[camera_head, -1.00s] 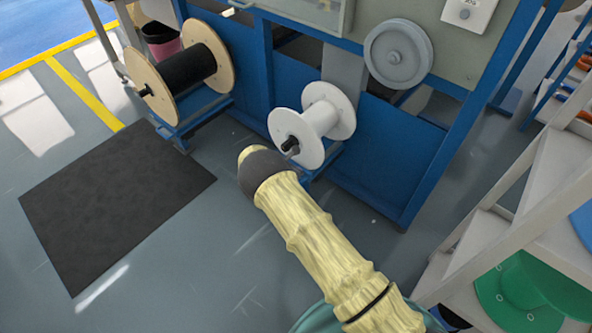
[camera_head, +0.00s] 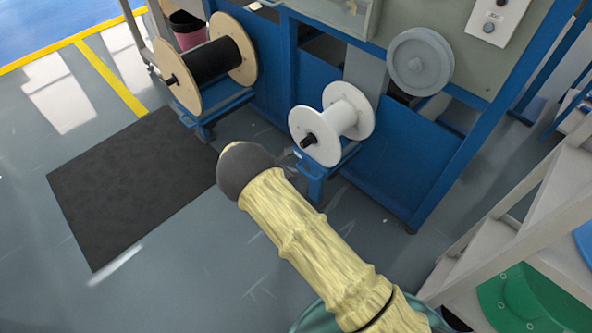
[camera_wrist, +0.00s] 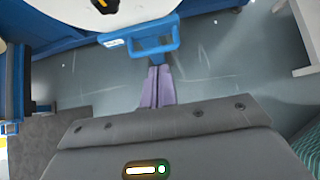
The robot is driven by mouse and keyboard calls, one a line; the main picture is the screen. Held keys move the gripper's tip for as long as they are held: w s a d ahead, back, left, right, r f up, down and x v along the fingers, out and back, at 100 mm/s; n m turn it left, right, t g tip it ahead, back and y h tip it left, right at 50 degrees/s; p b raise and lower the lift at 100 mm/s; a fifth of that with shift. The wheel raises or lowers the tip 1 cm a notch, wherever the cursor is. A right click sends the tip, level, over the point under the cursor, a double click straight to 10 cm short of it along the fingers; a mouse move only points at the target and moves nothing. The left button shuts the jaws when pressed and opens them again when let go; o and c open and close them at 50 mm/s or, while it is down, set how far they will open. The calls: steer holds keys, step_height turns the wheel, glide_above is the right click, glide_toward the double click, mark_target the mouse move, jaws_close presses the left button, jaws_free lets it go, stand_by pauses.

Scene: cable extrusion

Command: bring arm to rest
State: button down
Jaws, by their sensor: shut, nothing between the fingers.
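My gripper shows in the wrist view (camera_wrist: 157,88), its two purple fingers together with nothing between them, over open floor. In the head view my arm in its yellow sleeve reaches up from the bottom right, and its dark end hides most of the gripper. A white empty spool (camera_head: 341,120) sits on the blue machine frame just beyond and to the right of the arm's end. The spool's pale flange (camera_wrist: 95,12) and a blue bracket (camera_wrist: 145,42) appear ahead of the fingers in the wrist view, apart from them as far as I can tell.
A spool of black cable (camera_head: 209,62) stands on a blue stand at the upper left. A dark mat (camera_head: 130,185) lies on the floor at left. A pale shelf rack (camera_head: 520,225) with green items stands at right. The floor between mat and machine is clear.

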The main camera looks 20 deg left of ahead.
steer(key=shift+f, duration=0.1)
steer(key=shift+s+a, duration=0.1)
steer(key=shift+s, duration=0.05)
